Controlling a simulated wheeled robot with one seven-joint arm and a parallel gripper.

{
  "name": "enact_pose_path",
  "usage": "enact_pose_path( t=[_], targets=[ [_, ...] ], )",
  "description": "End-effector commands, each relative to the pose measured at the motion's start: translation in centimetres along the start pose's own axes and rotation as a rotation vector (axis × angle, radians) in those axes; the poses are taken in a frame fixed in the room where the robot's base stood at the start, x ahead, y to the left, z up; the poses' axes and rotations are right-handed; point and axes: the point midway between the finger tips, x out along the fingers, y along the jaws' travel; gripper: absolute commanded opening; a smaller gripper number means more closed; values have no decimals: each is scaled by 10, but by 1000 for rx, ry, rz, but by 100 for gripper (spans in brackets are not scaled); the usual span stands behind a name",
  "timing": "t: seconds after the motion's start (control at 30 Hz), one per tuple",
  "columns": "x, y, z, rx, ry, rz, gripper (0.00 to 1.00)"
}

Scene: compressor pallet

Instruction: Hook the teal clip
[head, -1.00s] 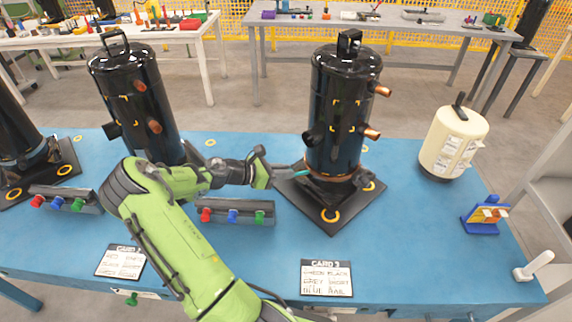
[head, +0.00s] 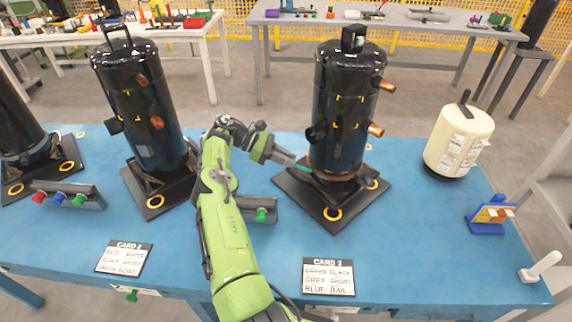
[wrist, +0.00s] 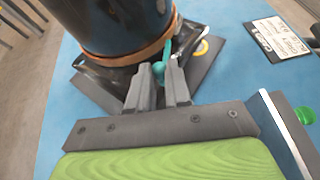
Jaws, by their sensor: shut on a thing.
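The teal clip (wrist: 160,69) is thin and sits between my gripper's fingertips (wrist: 163,82) in the wrist view. Its upper part lies against the copper-coloured band (wrist: 130,56) around the foot of the black compressor (wrist: 110,20). In the head view, my gripper (head: 289,160) is shut on the clip and reaches from the left to the base of the right-hand black compressor (head: 345,95). Only a short teal piece (head: 301,163) shows there, beside the compressor's lower edge. I cannot tell whether the clip is hooked on anything.
The compressor stands on a dark square plate (head: 333,213) with yellow rings. A dark block with a green knob (head: 262,215) lies partly behind my arm. Card 3 (head: 328,276) lies in front. Another black compressor (head: 140,110) stands left, a cream canister (head: 458,140) right.

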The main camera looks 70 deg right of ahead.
Motion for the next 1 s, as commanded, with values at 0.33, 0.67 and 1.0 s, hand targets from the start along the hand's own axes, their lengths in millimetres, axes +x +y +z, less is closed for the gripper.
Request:
enact_pose_path(
  t=[0.33,0.67,1.0],
  targets=[
    [-2,0,6,16,-31,-28,0],
    [-2,0,7,16,-35,-33,0],
    [-1,0,7,16,-34,-33,44]
  ],
)
